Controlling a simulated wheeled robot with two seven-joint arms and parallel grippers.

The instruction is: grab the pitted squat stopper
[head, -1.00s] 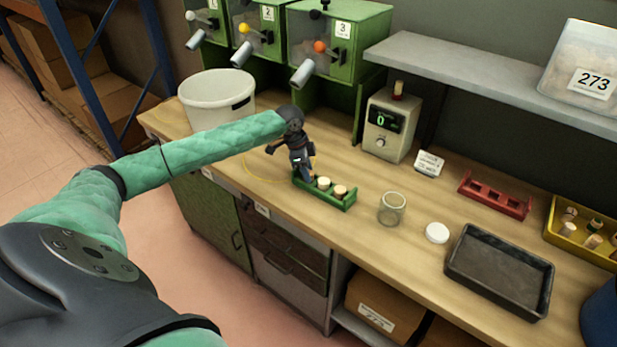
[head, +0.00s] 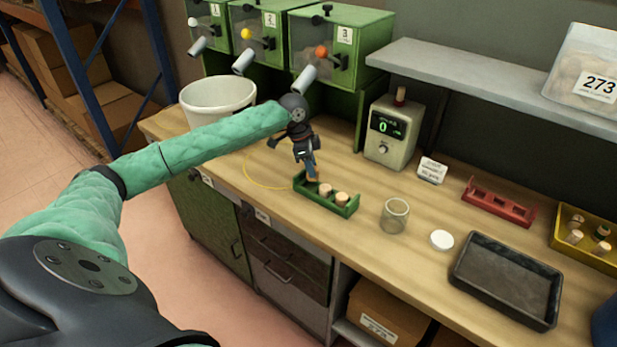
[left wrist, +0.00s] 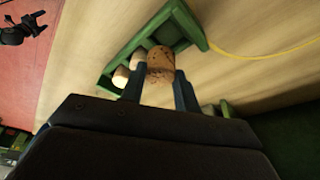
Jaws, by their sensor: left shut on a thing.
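My left gripper (head: 312,178) is shut on a squat brown stopper whose side shows dark pits in the left wrist view (left wrist: 160,62). In the head view the fingers mostly hide this stopper. It is at the left end of the green rack (head: 345,211), and looks nearer to the wrist camera than the rack. Two paler stoppers stand in the rack, one in the middle (head: 326,189) and one at the right (head: 341,198). A black shape at the top left of the left wrist view looks like my right gripper (left wrist: 20,30); its jaws are unclear.
A glass jar (head: 395,216), a white lid (head: 442,240) and a dark tray (head: 505,280) lie to the right. A red rack (head: 498,203) and a yellow bin (head: 585,245) with stoppers are farther right. A white bucket (head: 217,103) stands behind my left arm.

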